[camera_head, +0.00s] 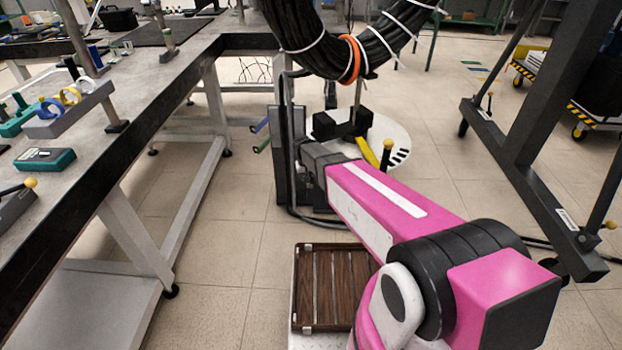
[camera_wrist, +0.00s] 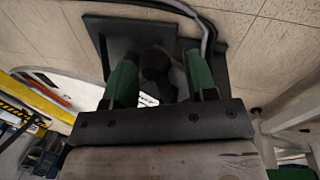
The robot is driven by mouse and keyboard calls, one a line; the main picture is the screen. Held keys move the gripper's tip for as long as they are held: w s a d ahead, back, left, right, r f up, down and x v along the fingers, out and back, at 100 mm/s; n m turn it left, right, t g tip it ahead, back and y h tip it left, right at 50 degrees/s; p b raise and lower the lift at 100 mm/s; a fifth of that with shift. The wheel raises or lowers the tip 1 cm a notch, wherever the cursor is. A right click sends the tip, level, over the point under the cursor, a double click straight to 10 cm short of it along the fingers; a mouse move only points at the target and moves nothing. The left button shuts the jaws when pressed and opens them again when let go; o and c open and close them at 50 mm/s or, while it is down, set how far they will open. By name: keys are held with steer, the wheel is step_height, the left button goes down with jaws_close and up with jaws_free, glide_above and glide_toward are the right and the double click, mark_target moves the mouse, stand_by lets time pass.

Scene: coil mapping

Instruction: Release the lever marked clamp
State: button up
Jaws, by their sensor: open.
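No marking that reads clamp is legible, so I cannot tell which lever carries it. A blue lever (camera_head: 261,125) and a green lever (camera_head: 263,145) stick out to the left of a dark grey upright box (camera_head: 287,165) in the head view. My arm reaches to this box from the right, and my fingertips are hidden there. In the wrist view my gripper (camera_wrist: 160,60) is open, with two green-sided fingers apart. A dark rounded part (camera_wrist: 155,64) shows between them, against a dark panel (camera_wrist: 110,32). I cannot tell whether the fingers touch it.
A coil of black cable (camera_head: 375,50) with white ties and an orange band hangs above. A round white base (camera_head: 400,150) stands behind my arm. A long workbench (camera_head: 150,100) lies left and a dark frame (camera_head: 530,150) right. A slatted brown tray (camera_head: 330,285) is below.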

jaws_close()
steer(key=shift+d, duration=0.1)
steer(key=w+d+n+t+y, duration=0.1)
steer(key=w+d+n, duration=0.4)
steer(key=n, duration=1.1)
steer(key=shift+w+d+t+y, duration=0.4)
steer(key=shift+w+y, duration=0.2)
steer(key=shift+w, duration=0.1)
jaws_free()
